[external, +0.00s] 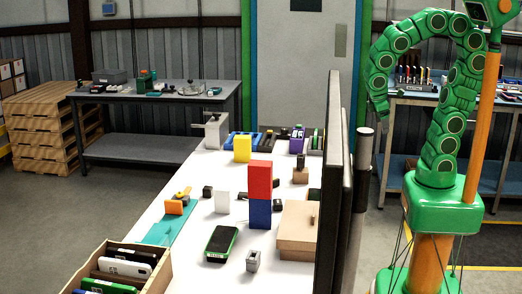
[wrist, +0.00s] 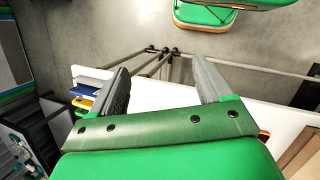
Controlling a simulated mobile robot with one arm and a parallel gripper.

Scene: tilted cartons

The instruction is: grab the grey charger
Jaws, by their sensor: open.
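A small light-grey block with a dark top, which looks like the grey charger (external: 253,261), stands near the front of the white table in the external view. It is right of a black-and-green handheld device (external: 220,243) and left of a cardboard box (external: 297,232). I cannot make the charger out in the wrist view. My green arm curls above the right side, and its end with my gripper (external: 379,112) hangs well away from the charger. In the wrist view my gripper (wrist: 158,68) has its two grey fingers wide apart, with nothing between them.
A red block (external: 260,179) sits on a blue block (external: 260,213) behind the charger. A tall dark panel (external: 335,160) stands along the table's right side, between the charger and my arm. An open carton (external: 150,262) of devices is at the front left.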

